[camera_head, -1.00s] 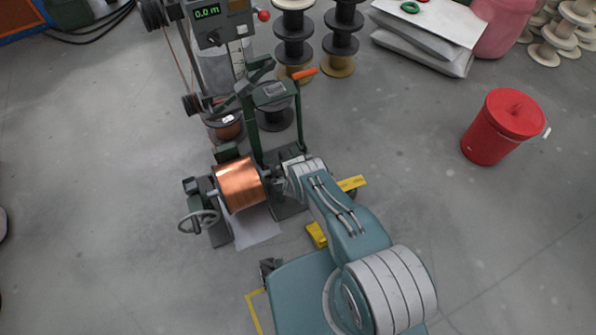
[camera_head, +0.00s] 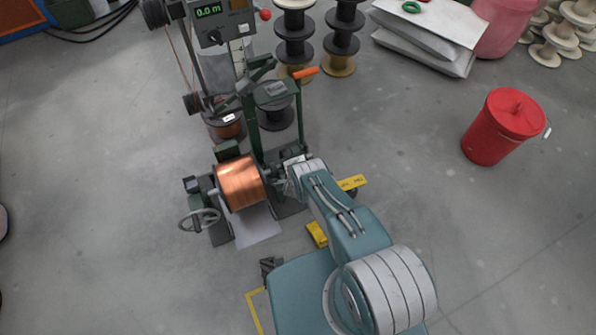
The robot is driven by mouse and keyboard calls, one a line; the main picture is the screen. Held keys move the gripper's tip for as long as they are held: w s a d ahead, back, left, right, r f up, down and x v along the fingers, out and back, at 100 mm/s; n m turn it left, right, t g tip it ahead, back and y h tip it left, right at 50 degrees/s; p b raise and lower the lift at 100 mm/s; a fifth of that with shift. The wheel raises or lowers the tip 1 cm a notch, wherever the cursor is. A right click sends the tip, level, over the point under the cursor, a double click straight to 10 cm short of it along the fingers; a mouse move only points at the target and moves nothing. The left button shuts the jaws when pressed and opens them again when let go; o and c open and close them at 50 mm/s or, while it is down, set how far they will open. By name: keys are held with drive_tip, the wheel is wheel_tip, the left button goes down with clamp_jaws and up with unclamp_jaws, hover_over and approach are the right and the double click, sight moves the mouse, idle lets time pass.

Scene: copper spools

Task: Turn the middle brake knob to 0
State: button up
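The winding machine stands left of centre, with a copper spool (camera_head: 241,183) mounted on it and a grey handwheel (camera_head: 199,220) at its left. A green upright frame (camera_head: 254,125) rises behind the spool. My arm reaches up from the bottom right to the machine's right side. My gripper (camera_head: 279,171) is at the arm's far end, just right of the copper spool. Its fingers are too small and too hidden by my wrist to read. I cannot make out the middle brake knob; my gripper and wrist may cover it.
A display unit (camera_head: 209,12) reading 0.0 m stands at the back left. Stacked black spools (camera_head: 294,49) stand behind the machine. A red bin (camera_head: 500,128) stands on the right. The floor at left and right is mostly clear.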

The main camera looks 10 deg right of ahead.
drive_tip(key=shift+r, duration=0.1)
drive_tip(key=v, duration=1.1)
drive_tip(key=shift+s+a+r, duration=0.15)
drive_tip(key=shift+s+r, duration=0.05)
drive_tip(key=shift+s, duration=0.15)
